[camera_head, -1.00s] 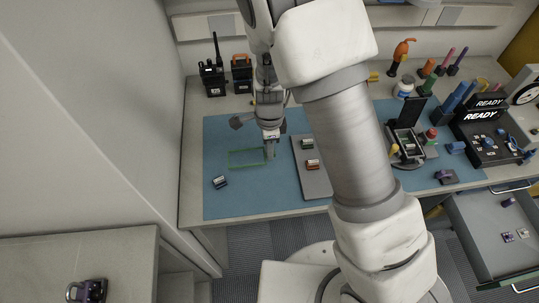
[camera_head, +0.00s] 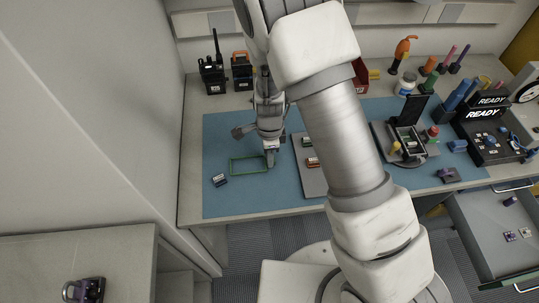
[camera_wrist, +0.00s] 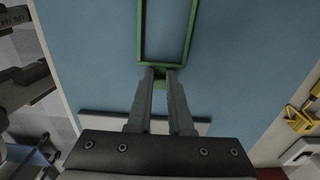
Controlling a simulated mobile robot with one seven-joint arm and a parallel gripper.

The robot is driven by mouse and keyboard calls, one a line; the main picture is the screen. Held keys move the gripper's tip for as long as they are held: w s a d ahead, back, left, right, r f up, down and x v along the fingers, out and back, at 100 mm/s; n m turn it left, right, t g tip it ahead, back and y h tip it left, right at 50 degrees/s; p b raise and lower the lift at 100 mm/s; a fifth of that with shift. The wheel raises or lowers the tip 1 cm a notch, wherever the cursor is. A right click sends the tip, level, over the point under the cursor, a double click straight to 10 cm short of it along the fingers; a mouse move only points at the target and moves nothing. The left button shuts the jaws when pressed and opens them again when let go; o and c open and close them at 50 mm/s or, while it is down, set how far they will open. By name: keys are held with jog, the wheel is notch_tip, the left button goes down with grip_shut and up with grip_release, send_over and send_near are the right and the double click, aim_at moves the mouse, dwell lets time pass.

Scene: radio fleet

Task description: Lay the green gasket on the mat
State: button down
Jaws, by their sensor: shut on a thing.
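The green gasket (camera_head: 233,171) is a thin rectangular frame over the left part of the blue mat (camera_head: 240,200). It also shows in the wrist view (camera_wrist: 140,32), reaching away from my fingers. My gripper (camera_head: 270,163) points down at its right end. In the wrist view my gripper (camera_wrist: 160,76) has its fingertips shut on the gasket's near short side. The gasket looks flat and level with the mat, at or very close to its surface; I cannot tell whether it touches.
A grey tray (camera_head: 308,183) with small parts is to the right. Two radios (camera_head: 212,77) (camera_head: 242,72) stand behind. The mat's front left is clear.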

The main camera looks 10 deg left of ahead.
jog(key=c, duration=0.8)
grip_release()
jog(key=shift+c, duration=0.2)
jog(key=s+d+r+n+t+y+p, duration=0.1)
jog(key=d+r+n, duration=0.15)
jog(key=r, duration=0.95)
jog(key=s+d+r+n+y+p, duration=0.1)
jog(key=d+r+n, duration=0.15)
jog(key=r, duration=0.85)
jog(key=s+d+r+n+t+h, duration=0.2)
jog(key=s+d+r+n+t, duration=0.2)
jog(key=s+d+r+n, duration=0.6)
jog(key=shift+s+d+r+t, duration=0.3)
jog(key=shift+s+d+r, duration=1.45)
jog(key=shift+d+r, duration=0.3)
jog(key=shift+a, duration=0.1)
